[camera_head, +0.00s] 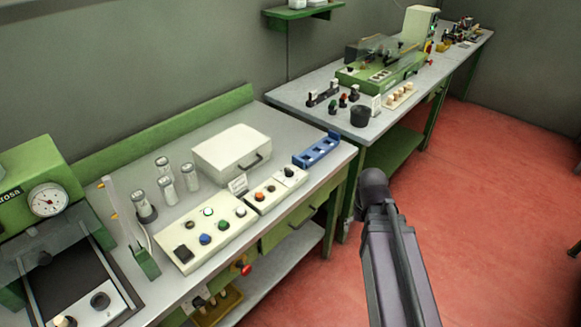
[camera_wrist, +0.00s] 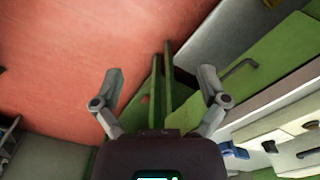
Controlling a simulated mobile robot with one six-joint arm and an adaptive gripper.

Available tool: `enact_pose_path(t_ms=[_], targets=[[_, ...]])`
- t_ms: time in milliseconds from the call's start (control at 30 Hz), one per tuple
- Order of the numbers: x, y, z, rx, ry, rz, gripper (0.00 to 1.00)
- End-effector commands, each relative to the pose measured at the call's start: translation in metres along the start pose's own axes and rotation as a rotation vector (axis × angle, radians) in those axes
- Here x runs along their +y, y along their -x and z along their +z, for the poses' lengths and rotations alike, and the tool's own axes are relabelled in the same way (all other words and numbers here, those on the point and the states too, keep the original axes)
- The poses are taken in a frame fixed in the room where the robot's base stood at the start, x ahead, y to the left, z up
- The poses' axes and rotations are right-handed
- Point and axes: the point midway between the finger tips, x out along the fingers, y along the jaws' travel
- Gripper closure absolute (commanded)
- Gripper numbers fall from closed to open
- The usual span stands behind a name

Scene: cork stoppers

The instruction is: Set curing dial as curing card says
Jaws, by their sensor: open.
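My gripper (camera_wrist: 161,82) is open and empty in the wrist view, its fingers wide apart over the red floor and green bench legs. In the head view my arm is at lower right, clear of the benches; the fingers cannot be made out there. A small white card (camera_head: 238,185) stands behind the control boxes on the near bench; its writing is too small to read. A black knob (camera_head: 289,171) sits on the small white box beside it. Another black knob (camera_head: 100,300) is on the green gauge machine at left. I cannot tell which is the curing dial.
A button panel (camera_head: 205,238), several glass jars (camera_head: 167,190), a white case (camera_head: 231,152) and a blue rack (camera_head: 317,149) stand on the near bench. A second bench (camera_head: 300,92) holds a green machine (camera_head: 382,70) and another white card (camera_head: 376,105). The red floor (camera_head: 500,200) is open at right.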

Motion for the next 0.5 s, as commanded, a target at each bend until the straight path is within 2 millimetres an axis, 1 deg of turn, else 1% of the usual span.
enact_pose_path(t_ms=[33, 167, 267, 300, 367, 400, 467, 500], targets=[[-0.010, 0.011, -0.015, 0.000, -0.011, -0.001, 0.06], [-0.032, 0.031, -0.048, 0.000, -0.082, -0.001, 0.06], [-0.054, 0.050, -0.080, 0.000, -0.154, -0.001, 0.06], [-0.065, 0.058, -0.093, 0.000, -0.184, -0.001, 0.06], [-0.083, 0.070, -0.113, 0.000, -0.233, -0.001, 0.06], [-0.094, 0.077, -0.126, 0.000, -0.267, -0.001, 0.06], [-0.113, 0.089, -0.144, 0.000, -0.315, -0.001, 0.06], [-0.126, 0.097, -0.156, 0.000, -0.348, -0.001, 0.06]])
